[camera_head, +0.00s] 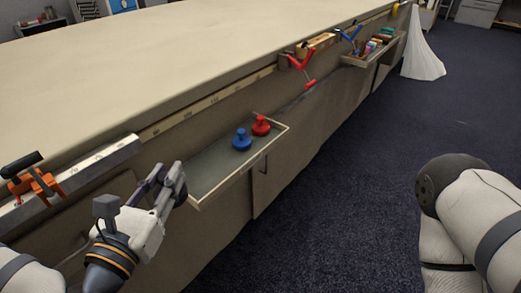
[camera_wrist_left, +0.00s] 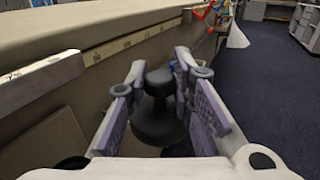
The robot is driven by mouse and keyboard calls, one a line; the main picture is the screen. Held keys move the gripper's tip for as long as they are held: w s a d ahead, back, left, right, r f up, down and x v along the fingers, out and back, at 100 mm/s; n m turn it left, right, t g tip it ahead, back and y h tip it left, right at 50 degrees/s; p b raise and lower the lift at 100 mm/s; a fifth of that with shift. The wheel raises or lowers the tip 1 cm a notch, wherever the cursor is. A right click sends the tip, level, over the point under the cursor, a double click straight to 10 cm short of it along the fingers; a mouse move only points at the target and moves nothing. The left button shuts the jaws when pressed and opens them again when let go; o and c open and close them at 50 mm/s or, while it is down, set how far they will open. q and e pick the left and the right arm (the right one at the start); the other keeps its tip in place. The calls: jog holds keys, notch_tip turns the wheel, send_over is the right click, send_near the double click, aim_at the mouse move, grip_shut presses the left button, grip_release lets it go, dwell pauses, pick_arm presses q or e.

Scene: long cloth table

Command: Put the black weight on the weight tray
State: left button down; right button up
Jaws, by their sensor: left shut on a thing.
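The black weight (camera_wrist_left: 157,115) is between the purple-padded fingers of my left gripper (camera_wrist_left: 160,92) in the left wrist view. In the head view my left gripper (camera_head: 168,184) is at the near left end of the weight tray (camera_head: 238,173), with the dark weight partly hidden by the fingers. The tray is a shallow open ledge on the table's side. A blue weight (camera_head: 241,141) and a red weight (camera_head: 261,126) stand in its far half; its near half is bare. My right gripper is out of view.
The cloth table (camera_head: 150,60) runs along the left, with a ruled strip on its edge. An orange clamp (camera_head: 40,185) is near left and a red clamp (camera_head: 300,60) farther along. Another tray (camera_head: 358,61) holds small items. Blue carpet (camera_head: 340,190) lies clear at right.

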pick_arm(q)
jog(key=shift+w+a+f+m+h+b, duration=0.15)
jog(key=shift+w+f+m+h+b, duration=0.35)
jog(key=shift+b, duration=0.45)
jog(key=shift+f+h, duration=0.1)
jog(key=shift+h, duration=0.2)
jog(key=w+f+b, duration=0.2)
jog(key=w+b, duration=0.1)
jog(key=w, duration=0.1)
jog(key=w+f+b, duration=0.2)
jog(key=w+f, duration=0.1)
jog(key=w, duration=0.1)
jog(key=w+d+f+b, duration=0.1)
jog(key=w+f+b, duration=0.2)
jog(key=w, duration=0.2)
jog(key=shift+f+b, duration=0.2)
jog(key=shift+b, duration=0.15)
jog(key=shift+w+f, duration=0.25)
jog(key=f, duration=0.3)
jog(key=shift+w+f+b, duration=0.25)
jog(key=shift+b, duration=0.15)
jog(key=shift+r, duration=0.1)
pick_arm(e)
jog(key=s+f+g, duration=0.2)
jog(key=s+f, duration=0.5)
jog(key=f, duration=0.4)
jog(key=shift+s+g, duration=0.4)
